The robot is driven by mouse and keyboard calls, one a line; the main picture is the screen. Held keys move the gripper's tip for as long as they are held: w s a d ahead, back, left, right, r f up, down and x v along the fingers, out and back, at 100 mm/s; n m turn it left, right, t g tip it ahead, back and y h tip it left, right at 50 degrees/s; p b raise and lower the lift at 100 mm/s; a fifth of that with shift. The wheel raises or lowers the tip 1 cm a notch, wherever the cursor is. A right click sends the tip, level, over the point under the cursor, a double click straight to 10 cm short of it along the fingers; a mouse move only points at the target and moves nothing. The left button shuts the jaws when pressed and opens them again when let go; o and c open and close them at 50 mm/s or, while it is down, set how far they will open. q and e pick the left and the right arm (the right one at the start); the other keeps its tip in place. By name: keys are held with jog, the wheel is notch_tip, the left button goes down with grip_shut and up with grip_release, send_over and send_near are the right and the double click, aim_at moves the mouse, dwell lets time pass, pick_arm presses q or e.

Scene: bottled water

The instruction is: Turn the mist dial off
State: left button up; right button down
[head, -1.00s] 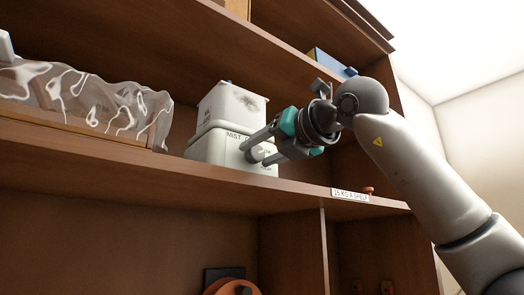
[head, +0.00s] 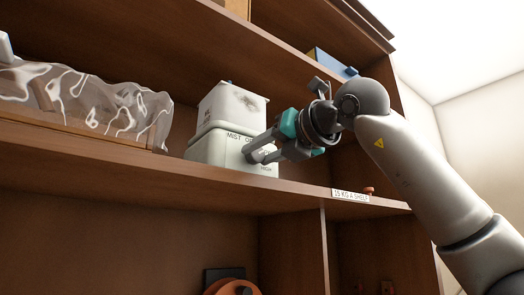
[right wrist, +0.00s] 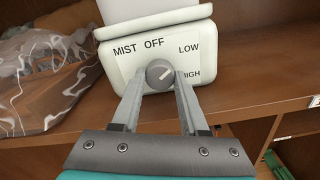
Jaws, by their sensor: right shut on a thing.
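The white mist unit (head: 208,149) stands on the middle shelf; its front also fills the upper middle of the right wrist view (right wrist: 118,70). It is labelled MIST, OFF, LOW and HIGH. The round grey dial (right wrist: 159,73) is on its front, below OFF. A pale mark on the dial seems to slant up and right, toward LOW. My right gripper (right wrist: 159,80) is shut on the dial, one finger on each side; in the head view the gripper (head: 254,151) hides the dial. My left gripper is not in view.
A clear plastic-wrapped package (head: 90,108) lies on the shelf to the left. A label strip (head: 350,195) is on the shelf's front edge at right. A blue box (head: 330,62) sits on the upper shelf. Shelf boards lie above and below my right arm.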

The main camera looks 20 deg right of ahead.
jog(key=n+p, duration=0.2)
jog(key=n, duration=0.4)
jog(key=shift+r, duration=0.1)
jog(key=n+p, duration=0.1)
jog(key=n, duration=0.3)
jog(key=shift+n+p, duration=0.3)
jog(key=shift+n, duration=0.4)
jog(key=shift+c, duration=2.1)
grip_release()
jog(key=shift+d, duration=0.1)
jog(key=b+v, duration=0.3)
jog(key=v, duration=1.2)
jog(key=shift+b, duration=0.35)
